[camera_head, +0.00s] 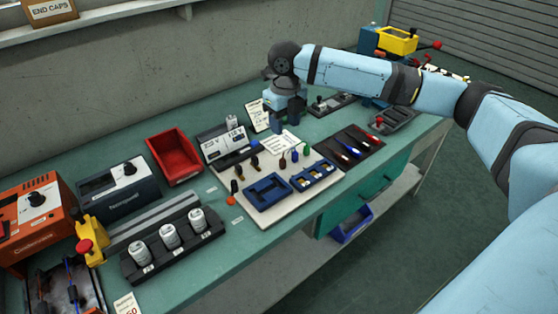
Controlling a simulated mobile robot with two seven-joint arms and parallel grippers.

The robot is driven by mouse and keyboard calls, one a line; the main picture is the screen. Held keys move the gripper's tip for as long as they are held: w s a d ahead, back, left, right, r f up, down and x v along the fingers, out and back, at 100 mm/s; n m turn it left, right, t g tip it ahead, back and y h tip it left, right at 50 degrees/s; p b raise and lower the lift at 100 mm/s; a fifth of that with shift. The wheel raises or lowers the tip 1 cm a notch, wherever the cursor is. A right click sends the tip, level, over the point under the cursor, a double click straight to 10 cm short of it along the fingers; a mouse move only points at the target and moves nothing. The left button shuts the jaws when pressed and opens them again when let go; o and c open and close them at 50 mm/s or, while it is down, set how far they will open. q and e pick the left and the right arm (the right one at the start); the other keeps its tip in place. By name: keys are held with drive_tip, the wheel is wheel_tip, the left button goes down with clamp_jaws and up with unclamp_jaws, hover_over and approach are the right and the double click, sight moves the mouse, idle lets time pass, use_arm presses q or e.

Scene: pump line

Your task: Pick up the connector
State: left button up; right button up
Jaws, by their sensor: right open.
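My right gripper (286,124) hangs fingers down over the back of the green workbench (215,262), behind the pale board (262,220). Its jaws are open, with nothing seen between them. Several small parts that may be connectors stand on the board: dark ones with orange or yellow (254,162), and a red one (283,161), a green one (295,155) and a blue one (306,149). Which one is the connector I cannot tell. A blue tray (267,192) and a blue tray with yellowish parts (313,176) lie at the board's front. My left gripper is out of view.
A grey meter (224,143) and a red bin (174,156) stand left of the gripper. A dark tool tray (349,147) lies right of the board. A black rack (172,245) holds white cylinders at front left. An orange unit (35,220) stands far left.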

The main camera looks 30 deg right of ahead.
drive_tip(key=b, duration=0.1)
hover_over(283, 159)
drive_tip(key=f, duration=0.8)
drive_tip(key=shift+s, duration=0.3)
drive_tip(key=shift+w+f+b, duration=0.15)
drive_tip(key=shift+f+b, duration=0.2)
drive_tip(key=shift+f, duration=1)
drive_tip(key=shift+w+f+b, duration=0.15)
drive_tip(key=shift+f+b, duration=0.2)
drive_tip(key=shift+f, duration=1)
clamp_jaws()
